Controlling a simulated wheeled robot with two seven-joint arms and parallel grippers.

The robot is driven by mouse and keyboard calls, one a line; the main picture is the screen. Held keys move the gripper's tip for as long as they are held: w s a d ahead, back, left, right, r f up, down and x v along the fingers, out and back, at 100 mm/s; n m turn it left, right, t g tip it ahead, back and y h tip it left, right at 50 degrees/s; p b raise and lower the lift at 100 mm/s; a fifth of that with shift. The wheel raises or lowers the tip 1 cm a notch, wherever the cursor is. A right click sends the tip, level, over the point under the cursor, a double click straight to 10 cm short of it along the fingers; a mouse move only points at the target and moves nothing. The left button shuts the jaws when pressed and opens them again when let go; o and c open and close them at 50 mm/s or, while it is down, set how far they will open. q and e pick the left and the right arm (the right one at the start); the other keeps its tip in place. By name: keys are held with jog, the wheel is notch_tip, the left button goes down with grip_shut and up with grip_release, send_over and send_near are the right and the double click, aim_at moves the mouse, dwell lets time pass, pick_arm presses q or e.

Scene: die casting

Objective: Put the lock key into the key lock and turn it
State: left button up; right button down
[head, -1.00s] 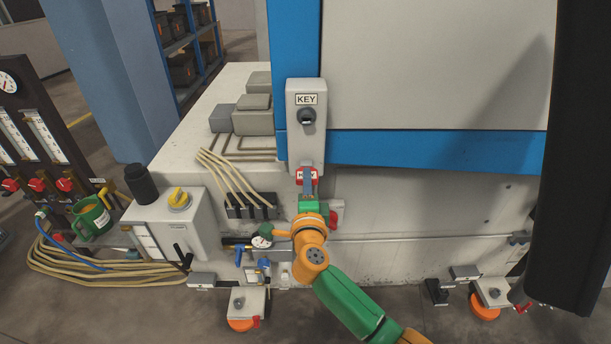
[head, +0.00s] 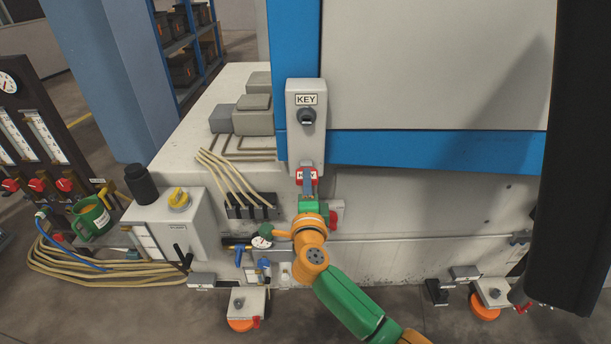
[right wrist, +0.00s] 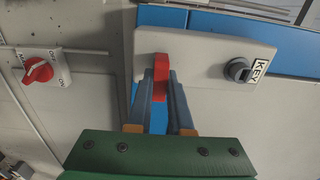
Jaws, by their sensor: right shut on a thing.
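The key lock is a dark round cylinder (head: 307,116) on a pale grey box (head: 305,140) under a KEY label. It also shows in the right wrist view (right wrist: 238,69), right of my gripper. The red lock key (head: 307,173) is held between the fingers of my right gripper (head: 307,186), which is shut on it. In the right wrist view the red key (right wrist: 161,75) stands upright between the two grey fingertips (right wrist: 161,88). In the head view the key is below the lock, apart from it, near the box's lower end. My left gripper is not in view.
A blue frame (head: 430,151) with a grey panel stands behind the lock box. A red rotary switch (right wrist: 38,70) sits at the left in the right wrist view. Thin rods (head: 235,177) rise to the left of my right arm. A dark column (head: 580,150) fills the right side.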

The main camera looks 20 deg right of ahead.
jog(key=shift+s+a+p, duration=0.2)
jog(key=shift+s+p, duration=0.4)
dwell(0.6)
jog(key=shift+p+v, duration=0.75)
jog(key=shift+v, duration=0.75)
jog(key=s+a+r+p, duration=0.1)
jog(key=s+r+p, duration=0.1)
jog(key=s+p, duration=0.25)
notch_tip(320, 180, up, 11)
jog(key=p, duration=0.8)
jog(key=shift+a, duration=0.2)
